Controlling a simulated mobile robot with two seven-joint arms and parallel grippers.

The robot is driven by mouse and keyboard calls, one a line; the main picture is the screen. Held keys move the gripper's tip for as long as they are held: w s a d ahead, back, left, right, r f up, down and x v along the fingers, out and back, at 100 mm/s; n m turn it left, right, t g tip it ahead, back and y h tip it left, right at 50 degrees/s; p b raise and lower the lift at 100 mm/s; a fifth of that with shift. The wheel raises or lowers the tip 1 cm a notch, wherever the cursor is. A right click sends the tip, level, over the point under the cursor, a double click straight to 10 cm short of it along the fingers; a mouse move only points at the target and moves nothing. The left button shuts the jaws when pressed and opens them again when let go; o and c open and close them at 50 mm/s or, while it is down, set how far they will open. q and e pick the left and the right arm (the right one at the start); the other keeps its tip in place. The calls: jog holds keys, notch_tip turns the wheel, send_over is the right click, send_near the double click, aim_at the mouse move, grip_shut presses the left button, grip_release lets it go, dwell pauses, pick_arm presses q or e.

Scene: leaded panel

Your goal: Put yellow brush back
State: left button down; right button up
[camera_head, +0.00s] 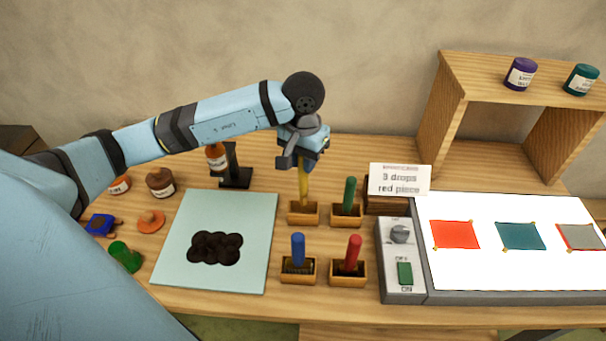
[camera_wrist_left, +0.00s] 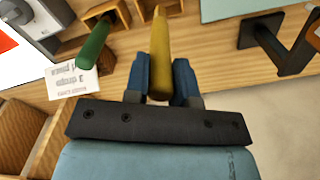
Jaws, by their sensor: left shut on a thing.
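The yellow brush (camera_head: 303,184) stands upright with its lower end at the back left wooden holder (camera_head: 292,217); whether it rests on the bottom is hidden. My left gripper (camera_head: 301,160) is shut on the upper part of its handle from above. In the left wrist view the yellow handle (camera_wrist_left: 159,50) lies between the two blue fingers (camera_wrist_left: 161,85), its lower end towards a wooden holder (camera_wrist_left: 168,6). My right gripper is not in view.
Green (camera_head: 349,193), blue (camera_head: 298,250) and red (camera_head: 353,252) brushes stand in neighbouring holders. A card (camera_head: 400,179) reads "3 drops red piece". A lit panel (camera_head: 510,270) with coloured pieces is at right. A pale sheet (camera_head: 180,270) with dark blots is at left.

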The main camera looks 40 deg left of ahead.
aim_at(303, 177)
pick_arm(q)
notch_tip(303, 177, down, 6)
jog(key=shift+r+p, duration=0.2)
jog(key=shift+p, duration=0.1)
jog(key=shift+f+b, duration=0.3)
jog(key=shift+b, duration=0.05)
jog(key=c, duration=1)
grip_release()
jog(key=shift+o, duration=0.2)
jog(key=shift+r, duration=0.1)
jog(key=shift+r+p, duration=0.3)
jog(key=shift+p, duration=0.2)
notch_tip(303, 177, up, 10)
jog(key=shift+r+b, duration=0.25)
jog(key=shift+b, duration=0.95)
jog(key=shift+r, duration=0.6)
